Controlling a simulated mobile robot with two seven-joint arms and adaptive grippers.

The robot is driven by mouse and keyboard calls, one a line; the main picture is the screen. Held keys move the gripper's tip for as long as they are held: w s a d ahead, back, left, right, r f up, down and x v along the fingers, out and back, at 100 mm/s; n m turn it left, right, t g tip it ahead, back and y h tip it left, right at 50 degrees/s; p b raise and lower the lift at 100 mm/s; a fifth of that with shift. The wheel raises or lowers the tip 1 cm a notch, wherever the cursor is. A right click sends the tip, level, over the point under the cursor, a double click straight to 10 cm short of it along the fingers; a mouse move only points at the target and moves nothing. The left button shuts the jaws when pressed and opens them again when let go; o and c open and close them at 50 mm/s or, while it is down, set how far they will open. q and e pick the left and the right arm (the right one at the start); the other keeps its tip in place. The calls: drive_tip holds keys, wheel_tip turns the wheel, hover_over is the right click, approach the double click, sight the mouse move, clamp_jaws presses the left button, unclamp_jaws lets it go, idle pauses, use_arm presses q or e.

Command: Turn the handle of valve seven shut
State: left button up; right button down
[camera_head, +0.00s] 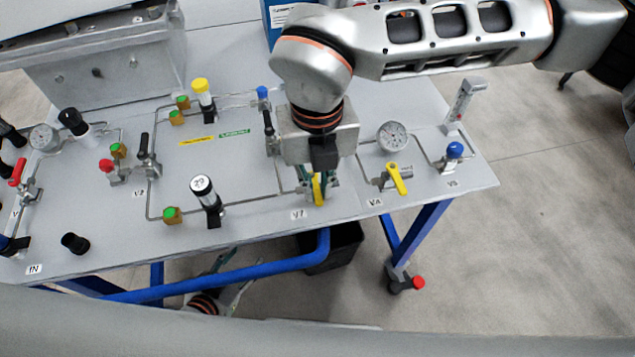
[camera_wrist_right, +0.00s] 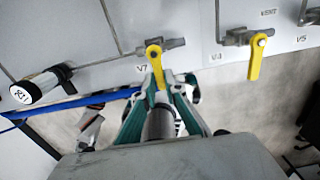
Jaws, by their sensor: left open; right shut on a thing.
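The yellow handle of valve seven (camera_wrist_right: 155,61) sits beside the V7 label in the right wrist view, pointing down across its pipe toward the table's front edge. In the head view the handle (camera_head: 318,188) is partly hidden by my right gripper. My right gripper (camera_wrist_right: 161,88) is shut on this handle, one teal finger on each side; it also shows in the head view (camera_head: 317,183), reaching down from above. My left gripper (camera_head: 236,278) is open and empty, low in front of the table and below its top. Its arm is mostly hidden.
A second yellow handle (camera_head: 397,179) stands right of valve seven, beside a gauge (camera_head: 392,136). A black-and-white cylinder (camera_head: 205,193) stands to the left. A blue-knobbed valve (camera_head: 454,150) is near the right corner. The tabletop's front strip (camera_head: 250,232) is mostly bare.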

sight(317, 194)
drive_tip(key=c, duration=2.1)
unclamp_jaws()
wheel_tip(317, 194, up, 12)
drive_tip(key=shift+r, duration=0.1)
